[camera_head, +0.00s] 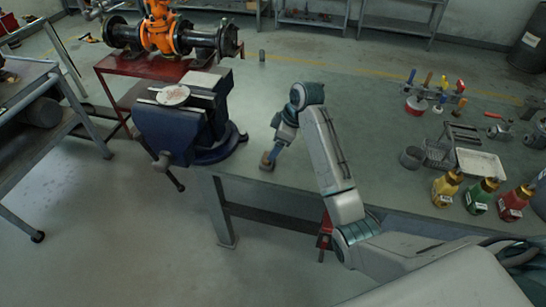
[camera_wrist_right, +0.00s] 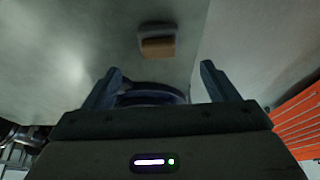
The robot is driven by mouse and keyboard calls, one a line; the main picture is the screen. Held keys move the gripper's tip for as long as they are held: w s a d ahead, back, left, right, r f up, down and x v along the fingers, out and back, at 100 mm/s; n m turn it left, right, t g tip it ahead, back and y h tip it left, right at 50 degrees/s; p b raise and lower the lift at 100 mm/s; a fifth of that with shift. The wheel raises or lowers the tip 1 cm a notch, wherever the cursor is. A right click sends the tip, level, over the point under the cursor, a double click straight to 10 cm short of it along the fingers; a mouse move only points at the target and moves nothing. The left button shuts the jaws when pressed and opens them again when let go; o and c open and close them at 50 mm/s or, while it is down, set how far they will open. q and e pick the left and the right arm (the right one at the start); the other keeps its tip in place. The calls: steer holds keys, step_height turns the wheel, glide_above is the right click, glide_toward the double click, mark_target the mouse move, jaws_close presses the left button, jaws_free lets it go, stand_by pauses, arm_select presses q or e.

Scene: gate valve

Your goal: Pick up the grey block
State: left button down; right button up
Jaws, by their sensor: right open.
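A small block (camera_head: 267,161), brownish with a grey part, lies on the workbench near its front edge, right of the vise. In the right wrist view the block (camera_wrist_right: 157,41) shows a dark grey side and a tan-brown side, beyond the fingertips and roughly between them. My right gripper (camera_head: 276,150) points down close by the block in the head view. In the wrist view the right gripper (camera_wrist_right: 157,82) has its fingers apart with nothing between them. My left gripper is not in view.
The blue vise (camera_head: 185,125) with a plate (camera_head: 173,95) on it stands left of the block. Yellow, green and red bottles (camera_head: 483,195), a pale tray (camera_head: 481,163) and a tool rack (camera_head: 437,95) stand at the right. The bench middle (camera_head: 365,115) is largely clear.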

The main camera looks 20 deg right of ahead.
steer(key=x, duration=0.3)
steer(key=shift+w+d+f+p, duration=0.1)
steer(key=shift+f+p, duration=0.2)
steer(key=shift+p, duration=0.1)
steer(key=x, duration=0.2)
steer(key=p+x, duration=0.1)
steer(key=x, duration=0.1)
steer(key=shift+a, duration=0.3)
steer(key=shift+w+d+f, duration=0.1)
steer(key=shift+d+f, duration=0.05)
steer(key=shift+f, duration=0.1)
steer(key=c, duration=1.1)
